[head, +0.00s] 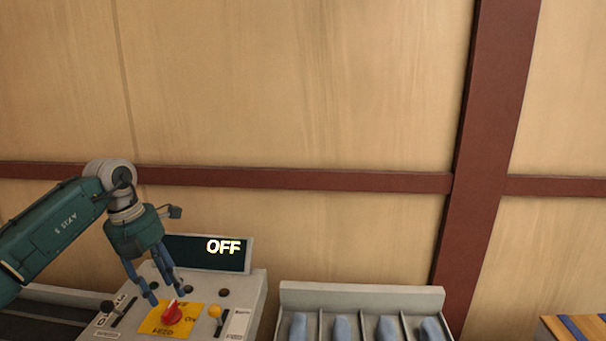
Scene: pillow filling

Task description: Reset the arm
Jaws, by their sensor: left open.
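My left gripper (168,293) is open and empty. It points down over the control panel (256,290), with its blue fingers just above and behind the red knob (172,313). I cannot tell whether the fingertips touch the panel. The red knob sits on a yellow plate. The display (208,252) at the back of the panel reads OFF. My right gripper is not in view.
A yellow-topped lever (215,312) and a dark lever (108,307) stand on either side of the knob. A grey divided tray (360,298) with several blue items is to the right. A striped wooden surface (560,327) is at far right. A wooden wall stands behind.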

